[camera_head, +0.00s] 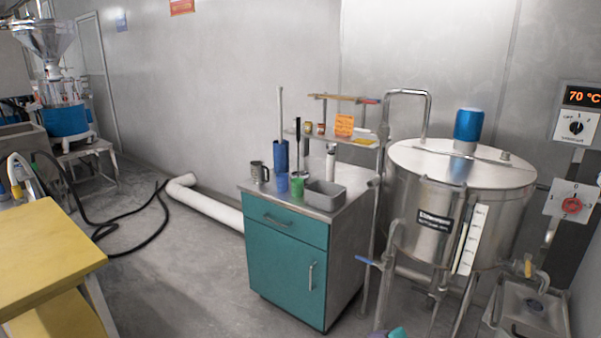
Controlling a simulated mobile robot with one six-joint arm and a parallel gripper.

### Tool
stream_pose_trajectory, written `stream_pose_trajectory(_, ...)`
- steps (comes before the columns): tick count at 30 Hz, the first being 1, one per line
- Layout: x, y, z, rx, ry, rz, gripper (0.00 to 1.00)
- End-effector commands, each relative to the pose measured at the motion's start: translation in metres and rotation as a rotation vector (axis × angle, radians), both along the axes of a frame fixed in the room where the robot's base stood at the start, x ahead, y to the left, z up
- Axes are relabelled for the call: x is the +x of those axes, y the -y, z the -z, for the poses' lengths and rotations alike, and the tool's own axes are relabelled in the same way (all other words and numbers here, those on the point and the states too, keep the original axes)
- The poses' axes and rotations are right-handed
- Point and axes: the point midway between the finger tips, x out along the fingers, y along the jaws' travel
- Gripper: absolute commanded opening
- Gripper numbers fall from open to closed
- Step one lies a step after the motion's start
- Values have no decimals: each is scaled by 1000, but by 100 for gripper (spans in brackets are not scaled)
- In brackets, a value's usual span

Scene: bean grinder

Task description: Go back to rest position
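My gripper is not in view, and I see no part of my arm that I can be sure of. A grinder-like machine with a metal funnel hopper (45,40) and a blue base (67,121) stands at the far left on a metal stand.
A teal cabinet (285,262) stands in the middle with a mug (259,172), a blue cylinder (281,156) and a grey tray (326,195) on top. A steel tank (460,185) is at right. A yellow table (45,250) is at left.

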Motion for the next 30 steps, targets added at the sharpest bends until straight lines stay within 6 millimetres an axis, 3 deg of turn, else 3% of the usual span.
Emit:
stream_pose_trajectory(1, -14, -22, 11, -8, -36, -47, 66)
stream_pose_trajectory(6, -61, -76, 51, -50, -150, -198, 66)
stream_pose_trajectory(12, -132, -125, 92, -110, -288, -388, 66)
stream_pose_trajectory(16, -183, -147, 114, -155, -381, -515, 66)
stream_pose_trajectory(23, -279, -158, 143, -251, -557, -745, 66)
stream_pose_trajectory(27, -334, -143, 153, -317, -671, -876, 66)
stream_pose_trajectory(30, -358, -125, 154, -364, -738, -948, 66)
